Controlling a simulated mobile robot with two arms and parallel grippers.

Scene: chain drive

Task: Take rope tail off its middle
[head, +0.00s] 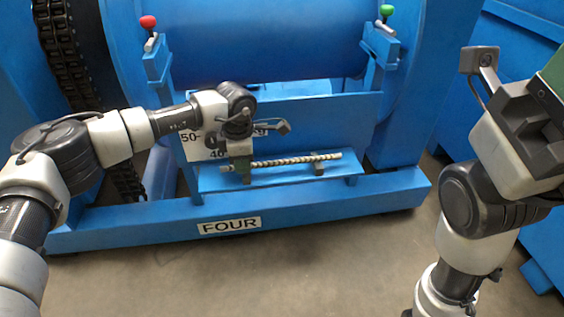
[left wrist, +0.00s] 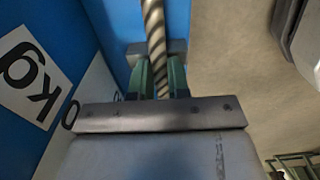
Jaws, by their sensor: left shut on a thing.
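The rope tail (head: 295,160) is a pale, dark-striped twisted length. It lies straight along a blue ledge of the machine, with its right part on a small grey-green rest (head: 318,165). My left gripper (head: 245,173) is over its left end. In the left wrist view, the green fingers (left wrist: 158,80) close on both sides of the rope (left wrist: 153,25), which runs away past a grey block (left wrist: 176,47).
The blue ledge (head: 346,181) juts out above a base beam labelled FOUR (head: 229,225). Two posts carry a red knob (head: 148,22) and a green knob (head: 387,11). A dark chain (head: 58,45) hangs at left. The floor (head: 330,265) in front is clear.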

